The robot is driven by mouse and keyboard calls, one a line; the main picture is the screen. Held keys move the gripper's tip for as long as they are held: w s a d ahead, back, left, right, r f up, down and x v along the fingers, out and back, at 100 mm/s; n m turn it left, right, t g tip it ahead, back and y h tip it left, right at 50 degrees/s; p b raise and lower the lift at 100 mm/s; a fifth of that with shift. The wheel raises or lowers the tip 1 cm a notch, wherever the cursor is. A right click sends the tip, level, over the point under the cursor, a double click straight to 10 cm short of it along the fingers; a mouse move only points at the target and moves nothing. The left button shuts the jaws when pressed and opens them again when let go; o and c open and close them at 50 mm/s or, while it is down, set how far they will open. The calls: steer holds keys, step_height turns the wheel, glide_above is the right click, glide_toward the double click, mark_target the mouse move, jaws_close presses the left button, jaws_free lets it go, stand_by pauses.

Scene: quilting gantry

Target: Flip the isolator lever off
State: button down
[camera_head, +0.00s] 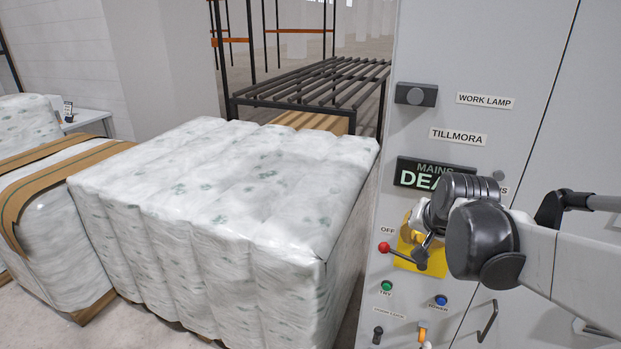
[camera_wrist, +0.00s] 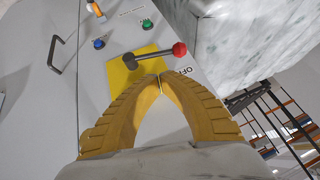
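The isolator lever (camera_wrist: 152,54) is a dark bar on a grey hub, ending in a red ball knob (camera_head: 384,247). It is mounted on a yellow plate (camera_head: 437,262) on the grey cabinet. In the head view the knob points left, just below the OFF label (camera_head: 387,230); that label also shows in the wrist view (camera_wrist: 184,70). My gripper (camera_wrist: 160,78) has yellow ribbed fingers with tips together and nothing seen between them. The tips are beside the lever, over the plate's edge; whether they touch it is unclear. In the head view my wrist hides part of the plate.
A mains display (camera_head: 415,174) reads "DEA", its end hidden by my arm. Below the lever are a green button (camera_head: 386,286) and a blue button (camera_head: 440,300). A cabinet handle (camera_head: 487,321) sticks out at lower right. Wrapped bales (camera_head: 240,200) stand close on the left.

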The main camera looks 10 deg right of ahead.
steer(key=b, duration=0.2)
glide_toward(400, 249)
steer(key=x, duration=0.3)
steer(key=shift+a+f, duration=0.25)
steer(key=shift+f, duration=0.15)
steer(key=shift+w+a+f+b, duration=0.15)
steer(key=shift+a+f+b, duration=0.1)
steer(key=shift+f, duration=0.15)
steer(key=shift+w+a+f+b, duration=0.15)
steer(key=shift+a+f+b, duration=0.1)
steer(key=shift+f, duration=0.2)
steer(key=shift+r, duration=0.1)
steer(key=shift+d+r, duration=0.1)
